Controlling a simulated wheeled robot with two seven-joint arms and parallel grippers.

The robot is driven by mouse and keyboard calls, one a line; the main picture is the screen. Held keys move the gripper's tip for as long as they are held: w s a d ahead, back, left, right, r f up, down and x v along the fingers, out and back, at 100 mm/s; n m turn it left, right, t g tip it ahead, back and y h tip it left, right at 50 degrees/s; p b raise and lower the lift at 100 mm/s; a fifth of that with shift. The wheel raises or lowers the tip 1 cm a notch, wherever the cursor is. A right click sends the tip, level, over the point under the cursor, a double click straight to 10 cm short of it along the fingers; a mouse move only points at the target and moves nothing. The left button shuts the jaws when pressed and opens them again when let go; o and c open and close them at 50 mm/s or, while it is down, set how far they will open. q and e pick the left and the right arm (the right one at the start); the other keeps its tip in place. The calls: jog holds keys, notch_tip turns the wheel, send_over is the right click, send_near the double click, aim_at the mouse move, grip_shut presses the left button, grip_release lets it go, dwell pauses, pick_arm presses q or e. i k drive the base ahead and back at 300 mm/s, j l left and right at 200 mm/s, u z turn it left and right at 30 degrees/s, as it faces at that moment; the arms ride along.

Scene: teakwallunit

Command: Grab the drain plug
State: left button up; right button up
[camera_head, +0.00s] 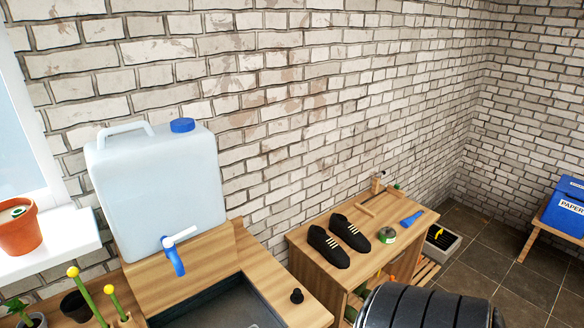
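A small black drain plug (297,296) stands on the wooden counter (285,277), just right of the dark sink basin (222,307). It looks like a short knob and is in plain sight. The basin is cut off by the bottom edge of the view. Neither my left nor my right gripper is in view.
A white water tank (158,190) with a blue tap (174,262) stands behind the basin. Flower sticks and pots are at the lower left. A bench (300,245) at the right holds black shoes (328,246). A large black ribbed shape (425,308), unidentified, is at the bottom.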

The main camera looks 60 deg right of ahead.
aim_at(297, 298)
jog(key=z, duration=1.8)
jog(key=l+u, duration=0.1)
jog(key=u, duration=0.95)
jog(key=l+u, duration=0.25)
jog(key=l, duration=0.2)
jog(key=l+u, duration=0.3)
jog(key=l, duration=0.2)
jog(key=l+u, duration=0.25)
jog(key=l, duration=0.25)
jog(key=k+l+u, duration=0.1)
jog(key=l+u, duration=0.15)
jog(key=l, duration=0.2)
jog(key=k+l+u, duration=0.15)
jog(key=l+u, duration=0.15)
jog(key=l, duration=0.15)
